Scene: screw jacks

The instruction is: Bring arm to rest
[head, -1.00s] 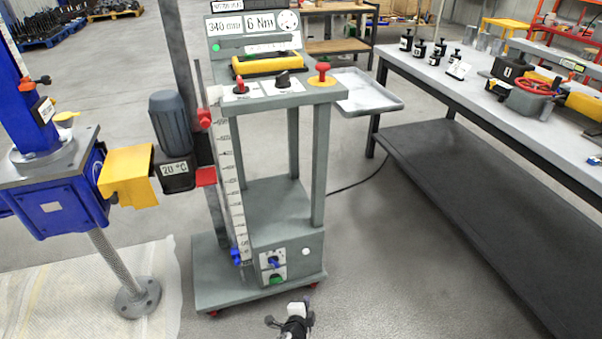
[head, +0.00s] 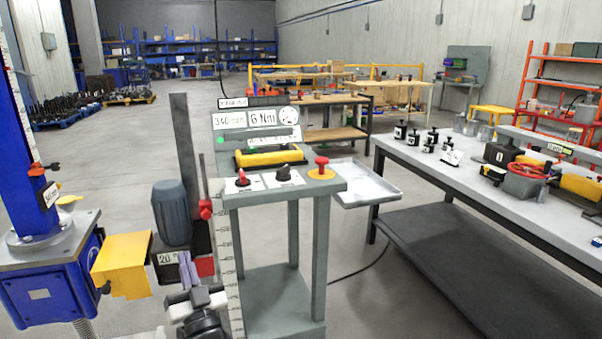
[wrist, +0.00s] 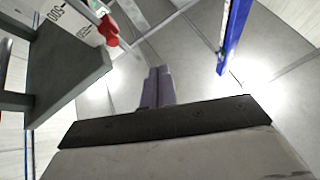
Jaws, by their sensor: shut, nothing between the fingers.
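My gripper (head: 188,270) shows at the bottom of the head view, raised in front of the test stand, with its fingers pointing up. In the wrist view its two grey-violet fingers (wrist: 157,88) lie side by side, closed, with nothing between them. The grey test stand (head: 262,187) stands just behind and to the right of it in the head view. The blue screw jack (head: 50,270) with its yellow coupling guard (head: 122,264) and the grey motor (head: 171,212) are to the left and behind. The gripper overlaps the motor's base in the picture; I cannot tell the gap.
A grey tray (head: 365,184) juts from the stand's right side. A long workbench (head: 480,170) on the right carries black weights (head: 400,131) and a red handwheel (head: 530,168). Red knobs (head: 322,163) top the stand. Open floor (head: 350,270) lies between stand and bench.

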